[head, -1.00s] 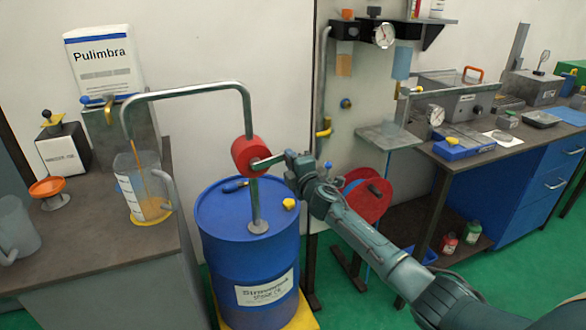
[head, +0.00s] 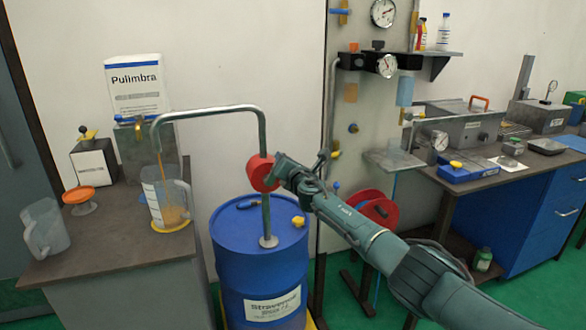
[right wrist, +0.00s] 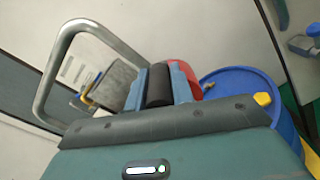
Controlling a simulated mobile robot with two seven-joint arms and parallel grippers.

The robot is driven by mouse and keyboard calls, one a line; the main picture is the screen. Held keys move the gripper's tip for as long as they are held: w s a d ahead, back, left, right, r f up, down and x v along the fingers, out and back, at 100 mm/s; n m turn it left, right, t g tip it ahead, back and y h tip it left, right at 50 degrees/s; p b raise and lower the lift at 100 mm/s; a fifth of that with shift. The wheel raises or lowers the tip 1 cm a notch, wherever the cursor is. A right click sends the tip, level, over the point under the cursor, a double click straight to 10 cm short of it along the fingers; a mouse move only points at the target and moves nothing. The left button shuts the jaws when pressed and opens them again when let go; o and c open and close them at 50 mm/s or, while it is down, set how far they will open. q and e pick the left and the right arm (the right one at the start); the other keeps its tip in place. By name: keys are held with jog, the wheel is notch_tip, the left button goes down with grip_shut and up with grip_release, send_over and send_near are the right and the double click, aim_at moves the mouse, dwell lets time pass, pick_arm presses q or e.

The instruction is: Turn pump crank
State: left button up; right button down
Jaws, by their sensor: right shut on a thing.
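A red rotary pump (head: 261,172) sits on a pipe above a blue drum (head: 259,252). Its bent metal spout (head: 205,110) ends over a clear measuring jug (head: 164,198). An orange stream falls into the jug, and orange liquid lies in its lower part. My right gripper (head: 280,173) is at the pump's right side, overlapping it in the head view. In the right wrist view it is shut around the black crank grip (right wrist: 158,86), with the red pump (right wrist: 185,76) just behind. The crank arm is mostly hidden by my gripper. My left gripper is out of view.
A red reel (head: 379,213) and a small shelf (head: 394,160) stand right of the drum. A workbench (head: 460,182) with tools is farther right.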

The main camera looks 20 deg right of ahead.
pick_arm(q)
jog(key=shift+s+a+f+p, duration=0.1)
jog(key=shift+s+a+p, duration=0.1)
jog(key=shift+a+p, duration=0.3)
pick_arm(e)
jog(key=a+n, duration=0.1)
jog(key=a+r+n, duration=0.1)
jog(key=n, duration=0.1)
jog(key=shift+a, duration=0.3)
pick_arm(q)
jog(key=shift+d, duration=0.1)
pick_arm(e)
jog(key=shift+a, duration=0.15)
jog(key=c, duration=1.2)
grip_release()
jog(key=shift+f, duration=0.1)
jog(key=shift+s, duration=0.1)
